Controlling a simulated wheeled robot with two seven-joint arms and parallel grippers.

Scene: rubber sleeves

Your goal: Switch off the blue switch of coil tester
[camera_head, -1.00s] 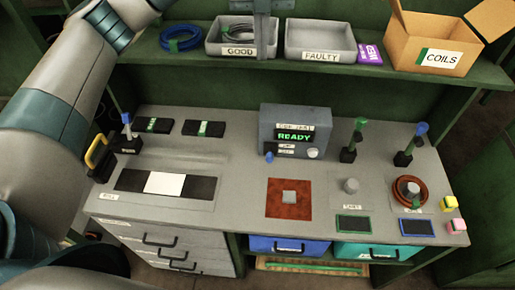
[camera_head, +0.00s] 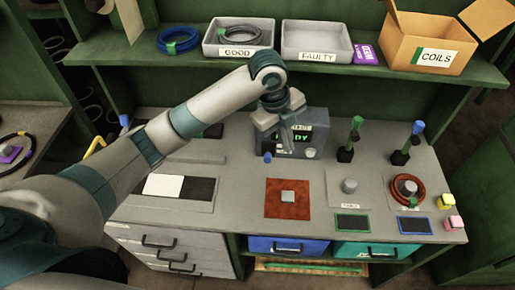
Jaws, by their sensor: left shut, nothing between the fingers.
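The coil tester (camera_head: 315,128) is a grey-blue box at the back of the grey bench. Its green screen text is partly hidden by my left gripper; only "DY" shows. A small blue switch (camera_head: 267,157) is at the tester's lower left front, and a pale knob (camera_head: 310,153) is at its lower right. My left gripper (camera_head: 286,146) points down in front of the tester, shut and empty, up and to the right of the blue switch. I cannot tell whether it touches the tester. My right gripper is not in view.
Levers with a blue top (camera_head: 417,127) and a green top (camera_head: 356,123) stand to the right. A red-brown mat (camera_head: 272,210) lies in front. Grey bins (camera_head: 318,42) and a cardboard box (camera_head: 433,30) sit on the shelf above. My left arm covers the bench's left part.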

